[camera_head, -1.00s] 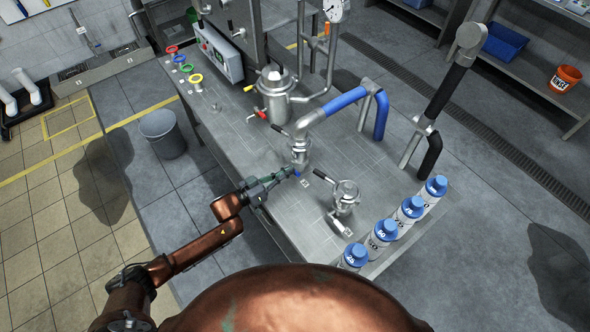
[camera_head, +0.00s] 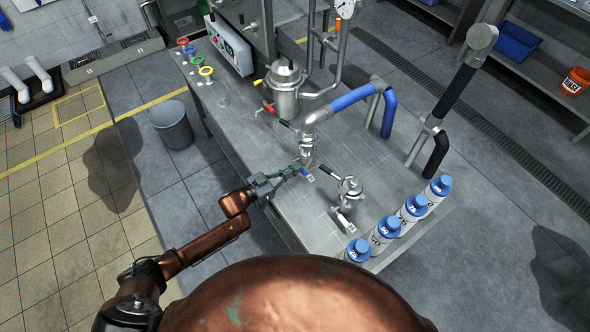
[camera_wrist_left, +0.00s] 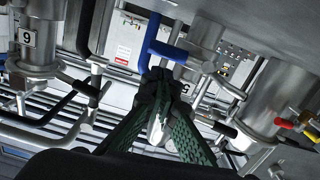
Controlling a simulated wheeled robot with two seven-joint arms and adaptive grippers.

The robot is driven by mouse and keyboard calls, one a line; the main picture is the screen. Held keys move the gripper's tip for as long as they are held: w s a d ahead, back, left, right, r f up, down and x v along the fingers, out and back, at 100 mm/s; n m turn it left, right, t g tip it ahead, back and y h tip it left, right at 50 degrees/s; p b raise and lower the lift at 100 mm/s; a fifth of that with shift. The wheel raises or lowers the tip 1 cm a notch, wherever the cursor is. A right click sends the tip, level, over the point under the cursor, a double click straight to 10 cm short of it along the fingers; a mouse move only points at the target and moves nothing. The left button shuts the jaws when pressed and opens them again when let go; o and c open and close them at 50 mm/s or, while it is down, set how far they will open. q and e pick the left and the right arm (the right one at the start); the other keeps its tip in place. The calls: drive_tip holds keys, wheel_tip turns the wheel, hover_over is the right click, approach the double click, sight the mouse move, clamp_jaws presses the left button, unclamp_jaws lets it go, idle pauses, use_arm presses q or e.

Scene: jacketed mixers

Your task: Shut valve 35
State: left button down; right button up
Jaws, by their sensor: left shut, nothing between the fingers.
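In the left wrist view the blue lever (camera_wrist_left: 152,38) bends towards a metal valve body, and a tag (camera_wrist_left: 186,88) is partly covered, with only a "5" readable. My left gripper (camera_head: 293,170) is shut and empty, its tips close to the lever. In the wrist view its green fingers (camera_wrist_left: 162,100) are together just below the lever; I cannot tell whether they touch it. My right gripper is not in view.
Blue-capped bottles (camera_head: 385,230) line the table's right end. A tall jacketed vessel (camera_head: 286,85) and a blue-sleeved pipe (camera_head: 350,98) stand behind. A grey bin (camera_head: 172,125) stands left on the floor.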

use_arm(q)
drive_tip(key=s+a+r+p, duration=0.1)
drive_tip(key=s+a+r, duration=0.2)
drive_tip(key=s+a, duration=0.3)
drive_tip(key=shift+s+a+r+p, duration=0.2)
drive_tip(key=shift+s+a+p, duration=0.1)
drive_tip(key=shift+a, duration=0.85)
